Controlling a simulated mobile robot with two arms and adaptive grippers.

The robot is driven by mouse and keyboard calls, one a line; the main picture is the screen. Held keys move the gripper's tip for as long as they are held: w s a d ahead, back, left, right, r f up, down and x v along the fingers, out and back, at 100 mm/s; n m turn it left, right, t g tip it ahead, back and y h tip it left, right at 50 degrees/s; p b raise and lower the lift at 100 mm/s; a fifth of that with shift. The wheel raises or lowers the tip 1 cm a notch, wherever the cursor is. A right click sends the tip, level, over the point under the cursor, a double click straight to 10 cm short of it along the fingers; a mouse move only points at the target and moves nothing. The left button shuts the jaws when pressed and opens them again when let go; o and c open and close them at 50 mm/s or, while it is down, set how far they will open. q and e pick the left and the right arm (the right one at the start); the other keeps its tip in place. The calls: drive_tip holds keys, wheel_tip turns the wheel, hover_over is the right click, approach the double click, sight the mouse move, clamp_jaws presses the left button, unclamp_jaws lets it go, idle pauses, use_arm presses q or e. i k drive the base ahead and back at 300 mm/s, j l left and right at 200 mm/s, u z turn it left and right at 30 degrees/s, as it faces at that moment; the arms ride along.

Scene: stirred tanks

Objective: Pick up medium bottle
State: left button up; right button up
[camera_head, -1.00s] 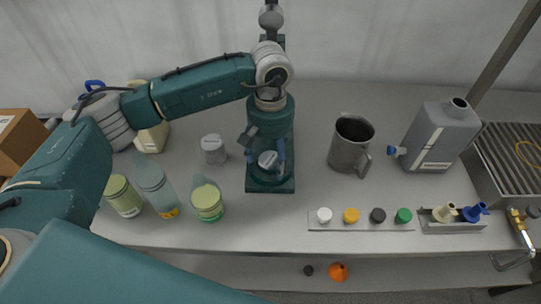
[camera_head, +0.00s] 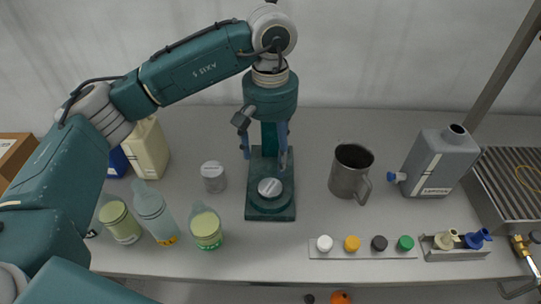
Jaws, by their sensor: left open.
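My left gripper (camera_head: 265,158) is open and empty, pointing down above a dark green stand (camera_head: 256,210) that has a round silver-topped piece (camera_head: 270,188) on its base. I cannot tell which is the medium bottle. The gripper is to the right of them, apart from all three. My right gripper is not in view.
A small grey jar (camera_head: 213,178) stands between bottles and stand. A cream jug (camera_head: 147,152) is behind the bottles. A steel mug (camera_head: 350,172), a grey canister (camera_head: 438,160) and a cap strip (camera_head: 365,253) are to the right. The bench back is clear.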

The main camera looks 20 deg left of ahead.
sight(110, 211)
drive_tip(key=k, duration=1.5)
